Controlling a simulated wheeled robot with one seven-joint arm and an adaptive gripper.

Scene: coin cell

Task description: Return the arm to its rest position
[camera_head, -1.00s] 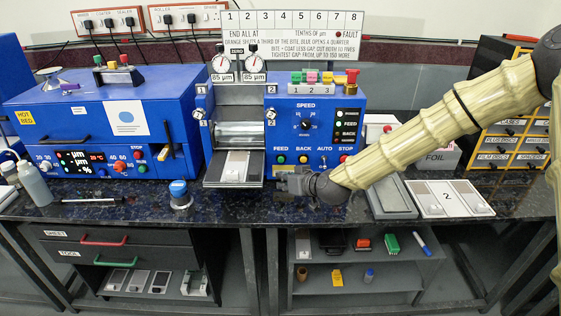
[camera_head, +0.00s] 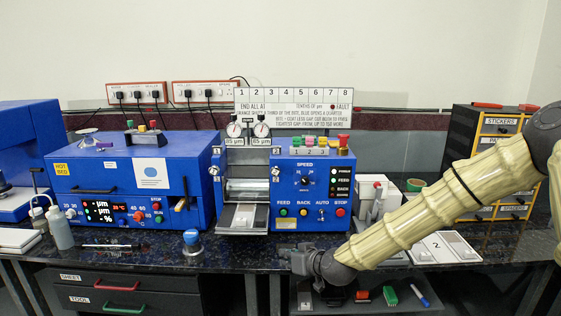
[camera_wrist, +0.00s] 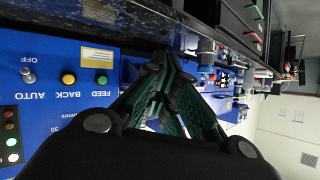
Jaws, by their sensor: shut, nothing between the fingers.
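My gripper (camera_head: 290,259) is at the end of my tan, sleeved arm, just in front of the bench's front edge and below the blue roller machine (camera_head: 315,190). In the wrist view my gripper (camera_wrist: 160,92) has its dark green fingers closed together, with nothing seen between them. The blue machine's FEED and BACK buttons show beside the fingers in the wrist view. The arm comes in from the right side of the head view and slants down to the left.
The dark speckled bench (camera_head: 140,262) carries a blue hotbed box (camera_head: 90,180), a squeeze bottle (camera_head: 60,228), a blue-capped jar (camera_head: 192,243) and white plates (camera_head: 450,247). A sticker drawer cabinet (camera_head: 500,122) stands at the right. Drawers (camera_head: 110,285) and a shelf lie under the bench.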

